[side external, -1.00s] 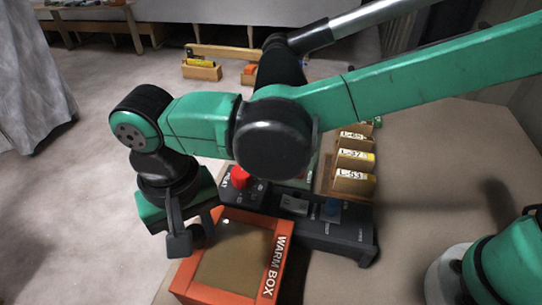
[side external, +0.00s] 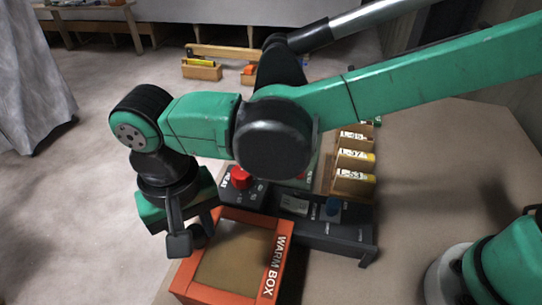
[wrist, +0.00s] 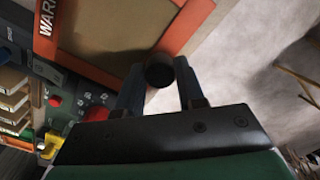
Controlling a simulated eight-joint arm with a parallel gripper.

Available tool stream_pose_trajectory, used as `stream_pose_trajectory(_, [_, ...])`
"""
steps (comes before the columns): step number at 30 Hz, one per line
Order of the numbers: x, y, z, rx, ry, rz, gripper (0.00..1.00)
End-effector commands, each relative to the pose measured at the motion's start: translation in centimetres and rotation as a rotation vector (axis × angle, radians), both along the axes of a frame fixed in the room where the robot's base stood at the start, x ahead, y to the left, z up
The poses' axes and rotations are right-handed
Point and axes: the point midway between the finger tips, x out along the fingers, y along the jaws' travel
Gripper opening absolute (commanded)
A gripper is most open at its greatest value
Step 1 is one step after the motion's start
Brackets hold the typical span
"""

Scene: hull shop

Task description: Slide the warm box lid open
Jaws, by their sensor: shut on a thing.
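The warm box (side external: 205,291) has an orange rim with "WARM BOX" lettered on its right side, and it sits at the lower middle of the side view. Its brownish lid panel (side external: 235,257) lies within the orange frame, and it also shows in the wrist view (wrist: 105,30). My gripper (side external: 188,243) is at the left edge of the box. In the wrist view my gripper (wrist: 160,82) has its two fingers on either side of a dark round knob (wrist: 159,70) and is shut on it.
A dark control panel (side external: 325,237) with a red button (side external: 240,178) and a blue knob (side external: 333,206) stands behind the box. Labelled wooden bins (side external: 354,183) are at its far right. Open floor lies to the left.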

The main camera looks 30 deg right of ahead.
Motion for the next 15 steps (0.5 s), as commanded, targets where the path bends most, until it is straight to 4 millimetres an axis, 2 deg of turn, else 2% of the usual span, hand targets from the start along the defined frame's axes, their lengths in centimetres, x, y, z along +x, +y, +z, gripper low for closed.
stream_pose_trajectory(5, [-0.6,-0.6,0.1,0.000,0.000,0.000,0.00])
stream_pose_trajectory(15, [-5.5,-5.4,0.1,-0.001,0.001,0.002,0.00])
